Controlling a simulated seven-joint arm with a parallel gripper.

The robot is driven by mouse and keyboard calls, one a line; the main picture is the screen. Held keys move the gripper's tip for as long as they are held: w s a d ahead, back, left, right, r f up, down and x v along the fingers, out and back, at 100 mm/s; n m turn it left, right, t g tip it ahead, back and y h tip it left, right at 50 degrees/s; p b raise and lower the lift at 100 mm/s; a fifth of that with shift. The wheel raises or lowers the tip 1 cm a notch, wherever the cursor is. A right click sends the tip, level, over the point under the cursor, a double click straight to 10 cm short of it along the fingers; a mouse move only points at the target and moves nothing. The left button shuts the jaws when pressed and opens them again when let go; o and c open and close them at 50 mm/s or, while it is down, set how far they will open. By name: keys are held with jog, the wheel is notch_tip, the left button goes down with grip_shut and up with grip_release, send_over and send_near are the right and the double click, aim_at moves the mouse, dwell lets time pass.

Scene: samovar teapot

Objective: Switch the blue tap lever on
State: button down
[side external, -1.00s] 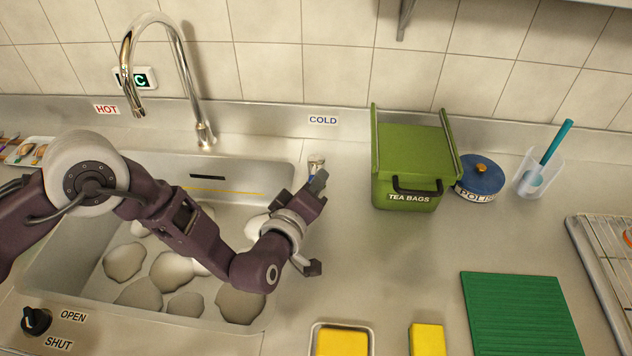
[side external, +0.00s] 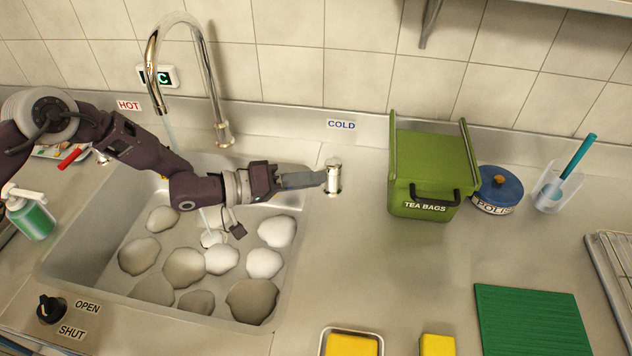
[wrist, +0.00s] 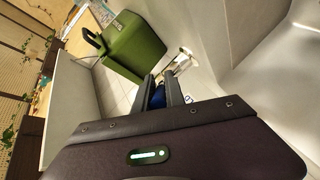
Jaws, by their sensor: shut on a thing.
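The cold tap (side external: 333,176) is a short metal post on the counter below the COLD label, right of the sink. My gripper (side external: 318,179) reaches it from the left, with its fingertips at the tap. In the wrist view my gripper (wrist: 160,88) has its two fingers shut on the blue lever (wrist: 157,98), part of which shows between them. The lever is hidden by the fingers in the side view. The tap's metal body (wrist: 180,62) shows just beyond the fingertips. A thin water stream (side external: 171,135) falls from the curved spout (side external: 152,70) into the sink.
A green tea bags box (side external: 432,175) stands right of the tap, with a blue polish tin (side external: 498,190) beyond it. The sink (side external: 285,265) holds several stones. A red lever (side external: 70,158) is at far left.

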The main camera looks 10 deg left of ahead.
jog(key=shift+w+a+m+g+h, duration=0.35)
jog(key=shift+m+g, duration=0.3)
jog(key=shift+g, duration=0.2)
jog(key=shift+w+a+m+g+h, duration=0.25)
jog(key=shift+m+g+h, duration=0.1)
jog(key=shift+m+g, duration=0.4)
jog(key=shift+g, duration=0.3)
jog(key=c, duration=1.4)
grip_release()
jog(key=v, duration=0.7)
